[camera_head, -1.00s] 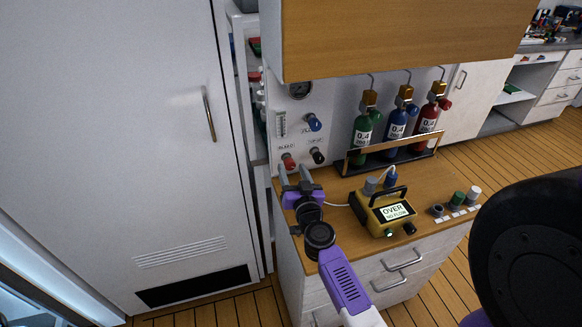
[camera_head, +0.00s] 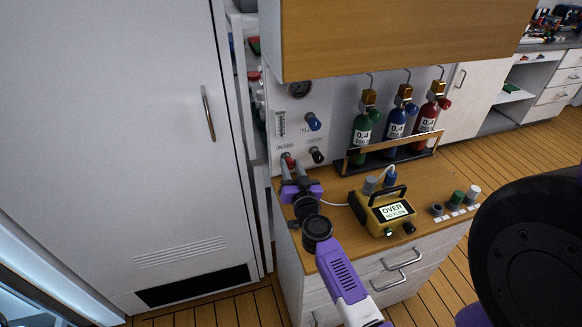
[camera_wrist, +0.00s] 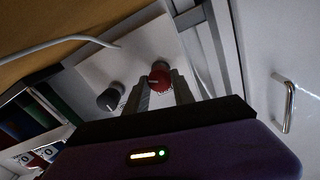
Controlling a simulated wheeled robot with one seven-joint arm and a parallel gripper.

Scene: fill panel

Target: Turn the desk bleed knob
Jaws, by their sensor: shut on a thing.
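A red knob (camera_head: 287,160) sits on the lower left of the white wall panel (camera_head: 292,122) at the back of the desk. It also shows in the wrist view (camera_wrist: 160,78), between my two fingers. My gripper (camera_head: 291,168) reaches up to the panel and is shut on the red knob, with one finger on each side of it. In the head view the fingers partly cover the knob. The small label by it is too blurred to read surely. A black knob (camera_head: 317,155) is just to its right, and a blue knob (camera_head: 313,121) is above that one.
A yellow meter box (camera_head: 386,212) reading "OVER" stands on the wooden desk, right of my gripper, with a white cable. Green, blue and red bottles (camera_head: 396,132) stand in a rack behind it. Several small knobs (camera_head: 457,199) line the desk's right side. A wooden cabinet (camera_head: 400,40) overhangs the panel.

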